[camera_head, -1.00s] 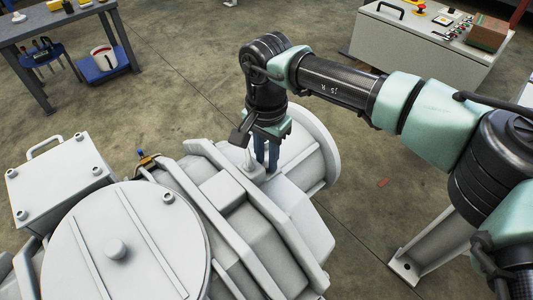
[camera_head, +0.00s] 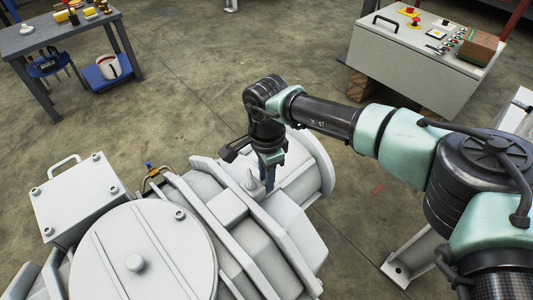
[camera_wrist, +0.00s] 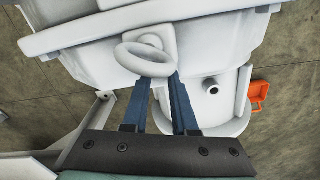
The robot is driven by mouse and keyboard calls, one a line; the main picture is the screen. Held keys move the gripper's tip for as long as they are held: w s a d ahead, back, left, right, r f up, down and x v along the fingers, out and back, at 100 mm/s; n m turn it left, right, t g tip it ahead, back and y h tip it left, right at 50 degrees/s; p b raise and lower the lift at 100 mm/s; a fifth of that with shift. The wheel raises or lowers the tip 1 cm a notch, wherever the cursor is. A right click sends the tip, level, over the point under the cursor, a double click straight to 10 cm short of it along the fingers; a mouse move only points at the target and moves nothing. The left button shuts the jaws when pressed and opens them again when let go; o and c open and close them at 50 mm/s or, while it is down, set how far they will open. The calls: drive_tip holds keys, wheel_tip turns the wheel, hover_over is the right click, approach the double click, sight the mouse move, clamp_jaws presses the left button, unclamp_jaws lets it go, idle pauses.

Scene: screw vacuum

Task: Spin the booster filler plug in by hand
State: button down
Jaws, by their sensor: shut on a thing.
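My gripper (camera_head: 268,187) points down at the top of the large light-grey pump housing (camera_head: 225,205). In the wrist view its two blue fingers (camera_wrist: 160,80) stand a little apart, with their tips behind a grey lifting eye (camera_wrist: 147,55). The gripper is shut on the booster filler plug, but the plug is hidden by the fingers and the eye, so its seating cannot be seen. The lifting eye also shows in the head view (camera_head: 250,181), just left of the fingers.
A grey box with a handle (camera_head: 75,196) and a round lid (camera_head: 145,252) lie on the left. A control cabinet (camera_head: 405,55) and a workbench (camera_head: 60,36) stand behind. Open floor lies between.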

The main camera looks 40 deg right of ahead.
idle(0.3)
drive_tip(key=c, duration=0.7)
unclamp_jaws()
wheel_tip(320, 180, up, 13)
drive_tip(key=p, duration=0.5)
drive_tip(key=shift+p, duration=0.4)
